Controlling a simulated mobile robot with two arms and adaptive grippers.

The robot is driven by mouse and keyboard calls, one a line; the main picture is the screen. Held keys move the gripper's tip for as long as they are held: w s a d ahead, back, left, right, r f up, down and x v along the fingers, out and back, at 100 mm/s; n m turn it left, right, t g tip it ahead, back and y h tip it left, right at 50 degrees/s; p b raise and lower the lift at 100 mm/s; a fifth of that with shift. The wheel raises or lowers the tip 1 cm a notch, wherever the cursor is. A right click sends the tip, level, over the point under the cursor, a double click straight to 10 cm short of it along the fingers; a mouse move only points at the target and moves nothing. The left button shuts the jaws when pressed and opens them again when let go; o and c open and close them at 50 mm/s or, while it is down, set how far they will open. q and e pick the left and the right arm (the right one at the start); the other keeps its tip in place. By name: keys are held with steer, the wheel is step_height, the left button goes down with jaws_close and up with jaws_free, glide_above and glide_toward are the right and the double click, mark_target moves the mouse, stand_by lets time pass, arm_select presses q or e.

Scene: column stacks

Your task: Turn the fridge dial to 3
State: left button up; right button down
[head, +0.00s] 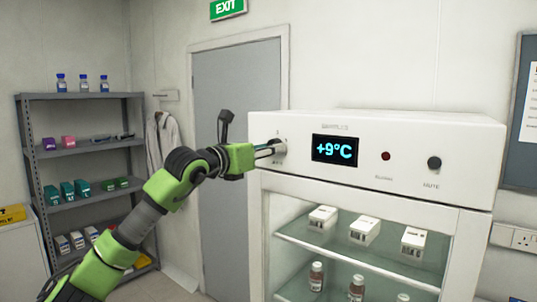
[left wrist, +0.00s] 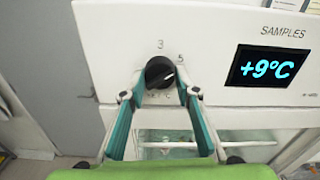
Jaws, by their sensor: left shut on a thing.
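The fridge dial (left wrist: 159,71) is a round black knob on the white front panel, left of the lit display (left wrist: 268,66) reading +9°C. A 3 is printed above the dial and a 5 at its upper right. A pale mark on the knob points to the right, roughly toward the 5. My left gripper (left wrist: 160,82) is shut on the dial, one finger on each side. In the head view, my left gripper (head: 272,149) reaches the panel's left end and mostly hides the dial. My right gripper is not in view.
The white fridge (head: 420,240) has a glass front with white boxes and brown bottles inside. A red lamp (head: 386,156) and a black MUTE button (head: 434,163) sit right of the display. A grey shelf rack (head: 85,149) and a door (head: 235,90) stand behind my left arm.

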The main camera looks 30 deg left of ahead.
arm_select(q)
steer(key=shift+r+n+b, duration=0.15)
steer(key=shift+n+b, duration=3.05)
steer(key=shift+n, duration=2.2)
steer(key=o, duration=1.1)
steer(key=s, duration=0.8)
steer(key=s+a, duration=0.1)
steer(key=s, duration=0.3)
